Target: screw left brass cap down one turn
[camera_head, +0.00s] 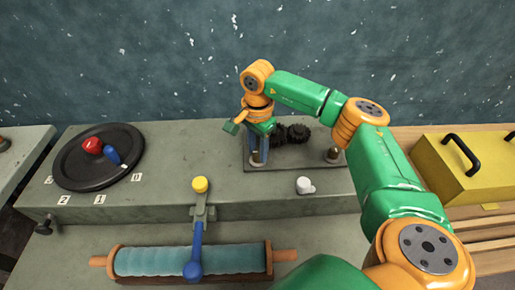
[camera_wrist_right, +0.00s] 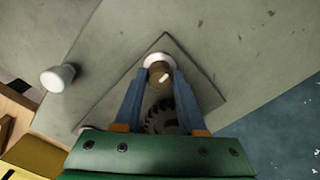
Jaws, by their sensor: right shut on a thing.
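My right gripper (camera_head: 257,158) points down at the left end of a dark plate (camera_head: 300,166), over the left post. In the right wrist view its two blue fingers (camera_wrist_right: 159,78) are shut on the left brass cap (camera_wrist_right: 158,71), one on each side. The cap has a light mark on top and a pale ring around its base. In the head view the fingers mostly hide this cap. Another brass cap (camera_head: 333,154) stands at the plate's right end, apart from the gripper. My left gripper is not in view.
Dark gears (camera_head: 290,134) sit on the plate between the caps. A white knob (camera_head: 305,185) stands in front. A black turntable (camera_head: 75,165) with red and blue pieces is at left. A blue roller (camera_head: 150,260) lies in front, and a yellow box (camera_head: 465,165) is at right.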

